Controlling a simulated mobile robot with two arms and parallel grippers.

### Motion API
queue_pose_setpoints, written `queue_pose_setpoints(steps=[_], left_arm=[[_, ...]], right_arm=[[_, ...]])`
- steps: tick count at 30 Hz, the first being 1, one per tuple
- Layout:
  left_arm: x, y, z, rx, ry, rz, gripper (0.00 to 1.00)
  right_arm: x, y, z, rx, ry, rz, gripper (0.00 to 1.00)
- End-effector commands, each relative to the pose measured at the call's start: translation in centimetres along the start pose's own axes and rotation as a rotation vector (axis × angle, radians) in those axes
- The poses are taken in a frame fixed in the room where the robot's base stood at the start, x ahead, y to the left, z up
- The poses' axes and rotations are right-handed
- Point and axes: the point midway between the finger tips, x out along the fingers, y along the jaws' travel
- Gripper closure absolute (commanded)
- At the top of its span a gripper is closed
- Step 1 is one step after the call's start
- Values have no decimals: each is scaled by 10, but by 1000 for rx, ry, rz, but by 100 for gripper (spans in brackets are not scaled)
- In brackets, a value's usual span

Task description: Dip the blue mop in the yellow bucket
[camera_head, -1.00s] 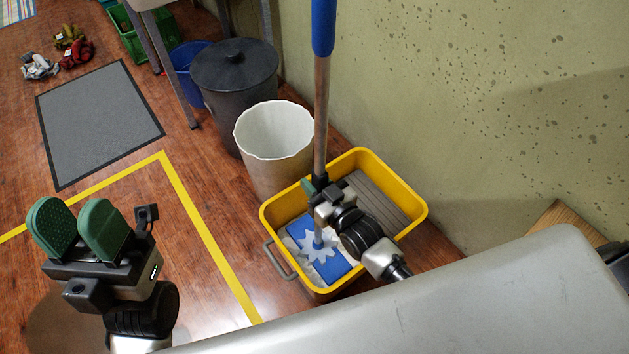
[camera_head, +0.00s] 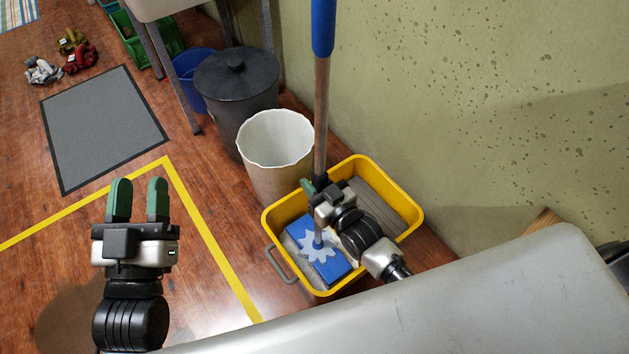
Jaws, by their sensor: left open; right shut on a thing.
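The blue mop (camera_head: 322,262) stands upright with its blue head inside the yellow bucket (camera_head: 405,194), in the bucket's front-left part. Its wooden handle (camera_head: 321,110) rises past the top of the view and has a blue grip high up. My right gripper (camera_head: 316,190) is shut on the handle just above the bucket; its arm hides part of the bucket's inside. My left gripper (camera_head: 137,200) is open and empty over the floor left of the bucket, its green fingers pointing away from me. I cannot tell whether the mop head touches the bucket's bottom.
A white bin (camera_head: 275,155) stands right behind the bucket, with a dark lidded bin (camera_head: 236,85) and a blue bucket (camera_head: 191,70) further back. The wall (camera_head: 470,90) is close on the right. A grey mat (camera_head: 105,125) and open floor lie left. Gloves (camera_head: 80,60) lie far left.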

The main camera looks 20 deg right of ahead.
Motion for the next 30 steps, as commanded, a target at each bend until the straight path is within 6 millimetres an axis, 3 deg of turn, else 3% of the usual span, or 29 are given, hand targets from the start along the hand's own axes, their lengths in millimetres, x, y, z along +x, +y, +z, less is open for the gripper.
queue_pose_setpoints(steps=[14,30], left_arm=[[-18,-10,49,12,-446,-25,57],[-66,-20,87,14,-902,-54,57]], right_arm=[[1,0,-22,0,5,0,100],[1,0,-40,0,5,0,100]])
